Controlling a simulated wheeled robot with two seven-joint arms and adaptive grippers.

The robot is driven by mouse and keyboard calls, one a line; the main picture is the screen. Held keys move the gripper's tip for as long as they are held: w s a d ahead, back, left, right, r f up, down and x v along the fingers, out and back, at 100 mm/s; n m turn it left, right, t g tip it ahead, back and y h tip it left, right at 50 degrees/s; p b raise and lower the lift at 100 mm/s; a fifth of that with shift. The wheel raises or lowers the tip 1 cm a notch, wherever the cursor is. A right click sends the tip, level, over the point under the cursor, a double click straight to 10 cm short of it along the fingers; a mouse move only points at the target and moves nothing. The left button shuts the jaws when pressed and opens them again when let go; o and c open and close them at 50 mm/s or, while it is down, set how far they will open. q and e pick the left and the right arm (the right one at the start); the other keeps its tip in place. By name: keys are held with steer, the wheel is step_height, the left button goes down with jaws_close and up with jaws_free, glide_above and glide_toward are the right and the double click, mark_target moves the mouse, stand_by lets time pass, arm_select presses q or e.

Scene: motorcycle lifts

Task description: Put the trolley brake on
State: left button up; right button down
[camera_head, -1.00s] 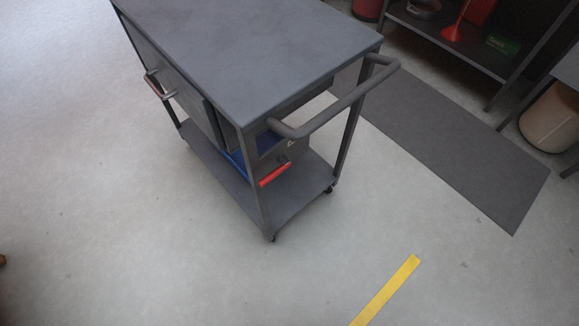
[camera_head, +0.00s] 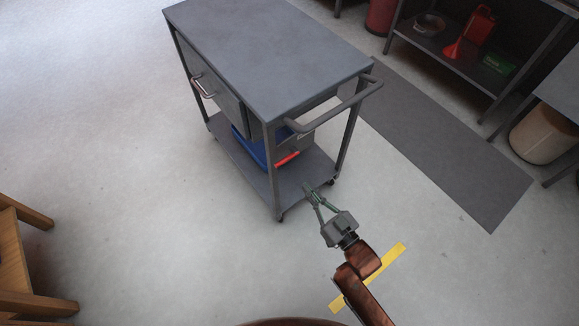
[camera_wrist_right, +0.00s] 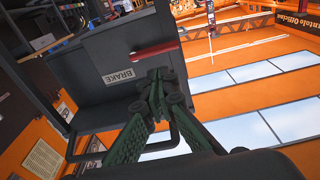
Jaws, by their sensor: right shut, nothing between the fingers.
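The grey trolley (camera_head: 270,45) stands on the floor with a tubular push handle at its near right end. A red brake lever (camera_head: 287,159) sticks out below the handle, on that end. In the right wrist view the red lever (camera_wrist_right: 155,50) lies across a dark plate with a white BRAKE label (camera_wrist_right: 118,77). My right gripper (camera_head: 308,188) is in front of this end, in the picture below and right of the lever. In the wrist view its green fingers (camera_wrist_right: 158,76) are shut and empty, with a gap from the lever. My left gripper is not in view.
The push handle (camera_head: 340,108) overhangs the lever area. A wooden stool or table (camera_head: 20,255) stands at the left. A dark mat (camera_head: 440,145) and a shelf with a red funnel (camera_head: 460,50) lie to the right. The floor around the trolley is clear.

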mark_target(287, 159)
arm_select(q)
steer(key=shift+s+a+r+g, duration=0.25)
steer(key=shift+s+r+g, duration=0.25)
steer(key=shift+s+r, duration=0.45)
arm_select(e)
steer(key=shift+n+y, duration=0.3)
steer(key=shift+y, duration=0.2)
steer(key=r, duration=0.1)
steer(key=w+a+r, duration=0.1)
steer(key=r, duration=0.2)
steer(key=shift+w+a+r, duration=0.15)
steer(key=shift+a+r, duration=0.1)
steer(key=shift+r, duration=0.15)
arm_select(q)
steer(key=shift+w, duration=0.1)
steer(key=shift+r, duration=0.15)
arm_select(e)
steer(key=shift+w, duration=0.1)
